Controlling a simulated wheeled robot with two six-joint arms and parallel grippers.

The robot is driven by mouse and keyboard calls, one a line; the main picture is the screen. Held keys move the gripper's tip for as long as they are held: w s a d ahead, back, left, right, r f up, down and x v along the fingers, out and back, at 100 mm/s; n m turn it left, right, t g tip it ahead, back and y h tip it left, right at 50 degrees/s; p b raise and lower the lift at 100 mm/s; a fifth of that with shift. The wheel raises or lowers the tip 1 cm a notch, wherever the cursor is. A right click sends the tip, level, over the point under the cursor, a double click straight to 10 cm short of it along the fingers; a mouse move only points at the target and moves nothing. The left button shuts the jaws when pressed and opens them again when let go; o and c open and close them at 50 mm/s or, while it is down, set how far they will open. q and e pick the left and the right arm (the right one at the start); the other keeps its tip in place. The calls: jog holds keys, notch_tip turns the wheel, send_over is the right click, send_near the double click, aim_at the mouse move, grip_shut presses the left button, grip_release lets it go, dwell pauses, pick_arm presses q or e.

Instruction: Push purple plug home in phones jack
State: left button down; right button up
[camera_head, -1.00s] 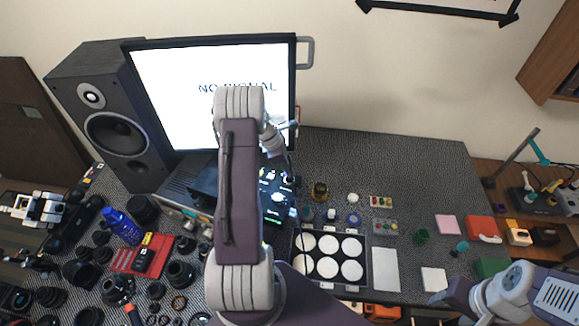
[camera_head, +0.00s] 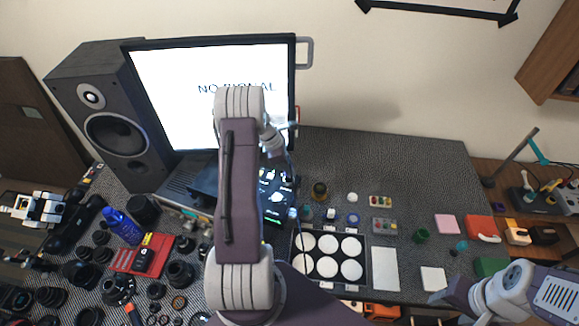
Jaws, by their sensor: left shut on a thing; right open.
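My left arm rises through the middle of the view and bends over a dark device with a lit panel (camera_head: 275,205) in front of the monitor. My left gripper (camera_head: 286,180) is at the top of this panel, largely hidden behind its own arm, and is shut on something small. A thin dark cable hangs beside it, so the held thing seems to be the purple plug, but its colour and tip cannot be made out. The phones jack is too small or hidden to see. My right gripper (camera_head: 440,298) is open and empty at the lower right, above the table.
A monitor (camera_head: 170,90) and a black speaker (camera_head: 110,120) stand behind. Many lens parts and a red tray (camera_head: 125,262) lie at left. A tray with white discs (camera_head: 297,278) is right of my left arm. The back right of the table is clear.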

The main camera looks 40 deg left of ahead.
pick_arm(q)
jog(key=shift+f+b, duration=0.9)
jog(key=shift+f, duration=0.65)
dwell(0.5)
jog(key=c, duration=1.1)
grip_release()
jog(key=b+v, duration=0.2)
jog(key=v, duration=0.7)
